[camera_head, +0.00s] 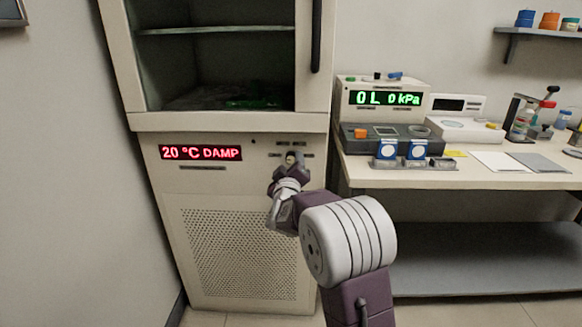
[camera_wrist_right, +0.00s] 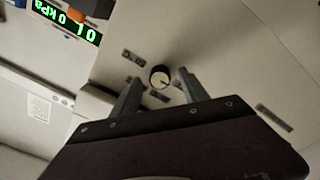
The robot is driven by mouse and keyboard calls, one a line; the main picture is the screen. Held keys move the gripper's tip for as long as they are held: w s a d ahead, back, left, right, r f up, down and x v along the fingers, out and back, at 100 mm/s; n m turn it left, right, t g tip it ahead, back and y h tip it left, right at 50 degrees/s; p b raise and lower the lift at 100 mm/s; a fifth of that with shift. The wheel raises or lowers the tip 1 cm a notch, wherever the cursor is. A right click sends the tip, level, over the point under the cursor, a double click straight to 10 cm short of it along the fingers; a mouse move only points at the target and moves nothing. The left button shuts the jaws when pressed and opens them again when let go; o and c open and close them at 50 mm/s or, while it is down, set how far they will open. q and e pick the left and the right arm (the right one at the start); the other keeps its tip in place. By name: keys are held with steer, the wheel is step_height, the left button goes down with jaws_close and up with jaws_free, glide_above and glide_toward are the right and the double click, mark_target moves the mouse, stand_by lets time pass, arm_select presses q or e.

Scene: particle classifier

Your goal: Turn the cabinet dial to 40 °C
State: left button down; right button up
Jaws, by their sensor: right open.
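The cabinet (camera_head: 180,190) stands at the left of the head view. Its red display (camera_head: 201,153) reads "20 °C DAMP". The dial (camera_wrist_right: 159,77) is a small round knob with a pale face and dark rim on the cabinet front. In the head view the dial (camera_head: 290,158) is largely covered by my right gripper (camera_head: 291,161). In the right wrist view my right gripper (camera_wrist_right: 160,88) is open, with one finger on each side of the dial and a gap to each. I cannot tell whether the fingertips reach its depth. My left gripper is out of view.
Small label plates surround the dial. An open cabinet compartment (camera_head: 215,60) is above it. A bench (camera_head: 460,177) at the right carries an instrument with a green display (camera_head: 386,98), a grey unit, two small blue-and-white gauges and papers.

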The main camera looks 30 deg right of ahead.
steer(key=shift+x, duration=0.9)
jaws_close()
